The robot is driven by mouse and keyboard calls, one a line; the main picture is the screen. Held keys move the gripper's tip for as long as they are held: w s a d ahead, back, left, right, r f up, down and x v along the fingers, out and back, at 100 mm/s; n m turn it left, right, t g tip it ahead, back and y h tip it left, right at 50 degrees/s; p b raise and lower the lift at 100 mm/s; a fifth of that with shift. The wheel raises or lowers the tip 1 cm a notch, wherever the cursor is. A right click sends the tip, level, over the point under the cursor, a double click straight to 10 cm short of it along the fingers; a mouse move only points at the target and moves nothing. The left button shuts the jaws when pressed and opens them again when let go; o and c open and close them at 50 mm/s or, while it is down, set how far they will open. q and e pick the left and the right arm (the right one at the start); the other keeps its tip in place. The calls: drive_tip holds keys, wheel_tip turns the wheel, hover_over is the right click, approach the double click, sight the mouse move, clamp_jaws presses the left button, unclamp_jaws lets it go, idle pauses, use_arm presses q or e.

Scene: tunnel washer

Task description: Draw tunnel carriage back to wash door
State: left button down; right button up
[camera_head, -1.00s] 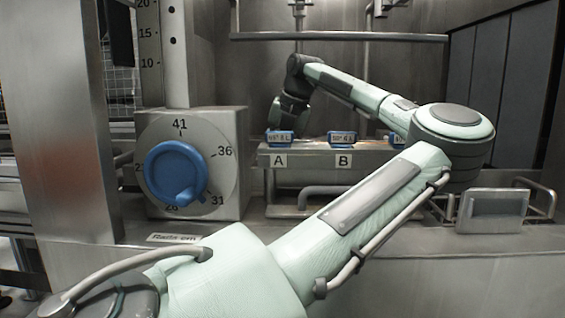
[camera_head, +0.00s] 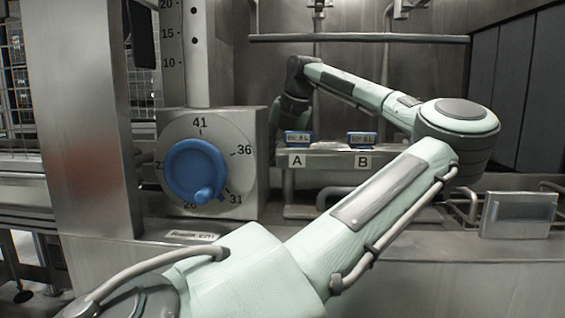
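No tunnel carriage or wash door can be made out with certainty. My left arm comes in from the lower left, bends at the right and folds back. Its dark gripper end (camera_head: 290,110) is beside the right edge of the dial box (camera_head: 257,150), above the blue-topped piece at label A (camera_head: 297,137). The fingertips are too small and dark to read. A similar blue-topped piece stands at label B (camera_head: 362,139). Both are on a metal ledge (camera_head: 330,160). My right gripper is not in view.
A blue knob (camera_head: 192,170) sits on a numbered dial under a vertical scale (camera_head: 196,50). A steel post (camera_head: 85,130) stands at the left. A horizontal rail (camera_head: 350,38) crosses the back. A framed panel (camera_head: 518,214) and bent tubes are at the right.

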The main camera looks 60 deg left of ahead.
use_arm(q)
drive_tip(key=s+a, duration=0.1)
drive_tip(key=s, duration=0.1)
drive_tip(key=s+a, duration=0.1)
drive_tip(key=shift+s+a+r+b, duration=0.1)
drive_tip(key=shift+s+a+b, duration=0.05)
drive_tip(key=shift+s+b, duration=0.25)
drive_tip(key=c, duration=1.5)
unclamp_jaws()
drive_tip(key=shift+c, duration=0.2)
drive_tip(key=d+r, duration=0.1)
drive_tip(key=s+r+p, duration=0.1)
drive_tip(key=r, duration=0.1)
drive_tip(key=d+r, duration=0.1)
drive_tip(key=shift+s+d+r, duration=0.15)
drive_tip(key=shift+d+r, duration=0.2)
drive_tip(key=shift+r, duration=0.05)
drive_tip(key=shift+s, duration=0.1)
